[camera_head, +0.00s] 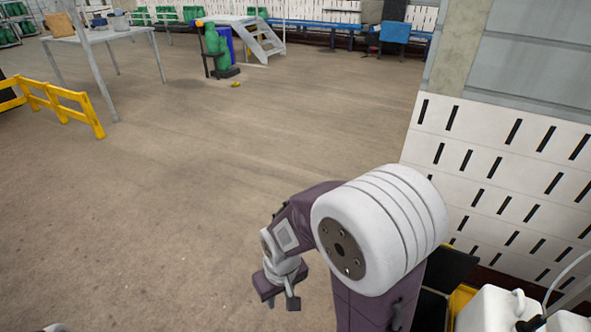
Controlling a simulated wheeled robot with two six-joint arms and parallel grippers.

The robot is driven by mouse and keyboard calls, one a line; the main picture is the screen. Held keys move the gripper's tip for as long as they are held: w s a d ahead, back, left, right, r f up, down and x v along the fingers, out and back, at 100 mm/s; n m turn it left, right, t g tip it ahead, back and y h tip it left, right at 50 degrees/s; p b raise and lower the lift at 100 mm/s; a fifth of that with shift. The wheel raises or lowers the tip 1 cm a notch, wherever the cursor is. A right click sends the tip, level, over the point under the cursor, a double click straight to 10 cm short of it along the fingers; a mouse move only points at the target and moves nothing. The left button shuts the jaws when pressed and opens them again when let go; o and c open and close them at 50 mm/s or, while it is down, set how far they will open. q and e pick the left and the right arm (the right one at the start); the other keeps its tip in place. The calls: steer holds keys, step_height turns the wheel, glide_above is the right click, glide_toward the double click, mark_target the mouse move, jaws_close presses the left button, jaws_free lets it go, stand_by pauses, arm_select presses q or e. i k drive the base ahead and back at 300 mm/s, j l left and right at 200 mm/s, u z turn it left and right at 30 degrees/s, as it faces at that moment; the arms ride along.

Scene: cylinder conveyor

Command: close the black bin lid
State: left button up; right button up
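My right arm reaches into the lower middle of the head view. Its gripper (280,301) hangs over bare floor with its fingers apart and nothing between them. A black panel (458,263), which may be the black bin's lid, stands partly behind my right arm at the lower right. My arm hides much of it, so I cannot tell how far it is open. My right gripper is well to the left of it and apart from it. My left gripper is not in view.
A yellow container (461,298) and white canisters (489,310) stand beside the black panel, below a white slotted wall (500,170). A yellow barrier (62,103) and a grey table (95,36) stand at the left. The middle floor is clear.

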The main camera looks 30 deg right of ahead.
mark_target(447, 267)
steer(key=i+z, duration=0.2)
steer(key=i, duration=0.2)
steer(key=i+j+z, duration=0.45)
steer(key=i, duration=0.3)
steer(key=i+l+z, duration=0.15)
steer(key=z, duration=0.35)
steer(key=i+z, duration=0.25)
steer(key=z, duration=0.2)
steer(key=i+z, duration=0.2)
steer(key=z, duration=0.3)
steer(key=i+j+z, duration=0.15)
steer(key=z, duration=0.3)
steer(key=i+j+z, duration=0.2)
steer(key=z, duration=0.3)
steer(key=i+j+z, duration=0.2)
steer(key=z, duration=0.3)
steer(key=i+j+z, duration=0.25)
steer(key=z, duration=0.25)
steer(key=i+j+z, duration=0.25)
steer(key=j+z, duration=0.25)
steer(key=i+j+z, duration=0.2)
steer(key=j+z, duration=0.6)
steer(key=z, duration=0.15)
steer(key=i+j, duration=0.05)
